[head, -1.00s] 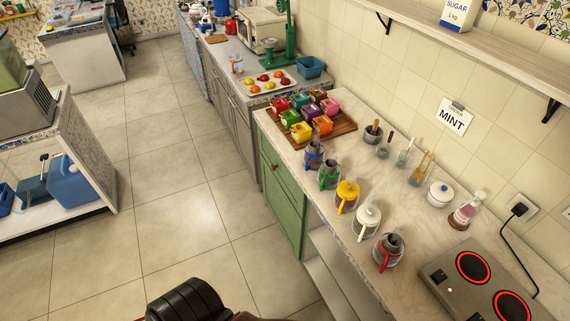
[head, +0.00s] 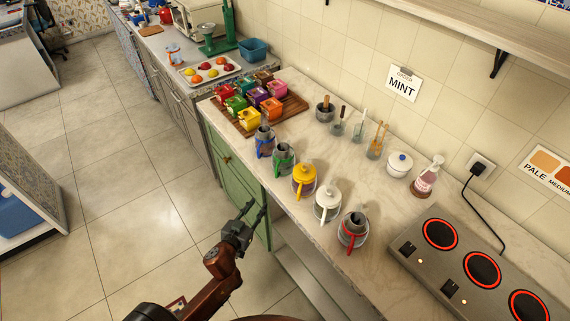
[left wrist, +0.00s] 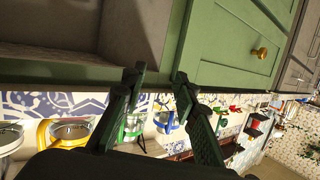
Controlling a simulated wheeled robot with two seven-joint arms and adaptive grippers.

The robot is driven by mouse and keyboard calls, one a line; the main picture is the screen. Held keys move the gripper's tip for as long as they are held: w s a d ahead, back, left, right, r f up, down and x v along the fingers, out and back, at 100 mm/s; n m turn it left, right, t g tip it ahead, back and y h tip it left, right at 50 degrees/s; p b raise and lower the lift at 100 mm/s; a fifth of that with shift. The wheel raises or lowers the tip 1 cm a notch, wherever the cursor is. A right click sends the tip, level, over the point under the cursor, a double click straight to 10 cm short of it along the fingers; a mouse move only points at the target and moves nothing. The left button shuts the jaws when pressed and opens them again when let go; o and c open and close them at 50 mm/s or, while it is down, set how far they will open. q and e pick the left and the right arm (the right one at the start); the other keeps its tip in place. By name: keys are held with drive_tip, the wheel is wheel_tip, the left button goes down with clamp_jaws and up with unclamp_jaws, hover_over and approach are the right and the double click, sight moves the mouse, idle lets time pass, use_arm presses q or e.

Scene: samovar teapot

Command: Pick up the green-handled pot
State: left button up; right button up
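The green-handled pot (head: 283,158) is grey and stands upright on the counter, between a blue-handled pot (head: 265,142) and a yellow pot (head: 304,180). In the left wrist view the green-handled pot (left wrist: 133,127) shows just beyond my fingers, partly hidden by one of them. My left gripper (head: 256,211) is open and empty, in front of the green cabinet and apart from the pot. Its two spread fingers also show in the left wrist view (left wrist: 157,77). My right gripper is not in view.
A white pot (head: 328,204) and a red-handled pot (head: 352,230) continue the row along the counter's front edge. Coloured boxes stand on a wooden tray (head: 294,108) behind. A stove (head: 458,262) with glowing rings is at right.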

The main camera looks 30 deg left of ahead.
sight(276, 176)
use_arm(q)
drive_tip(key=w+d+r+t+h, duration=0.1)
drive_tip(key=d+r+t, duration=0.2)
drive_tip(key=r, duration=0.8)
drive_tip(key=shift+m+h, duration=0.4)
drive_tip(key=shift+h, duration=0.1)
drive_tip(key=w+b, duration=0.1)
drive_tip(key=w, duration=0.6)
drive_tip(key=shift+w+d+r, duration=0.1)
drive_tip(key=shift+w+d, duration=0.05)
drive_tip(key=shift+w, duration=0.55)
clamp_jaws()
drive_tip(key=shift+r, duration=0.1)
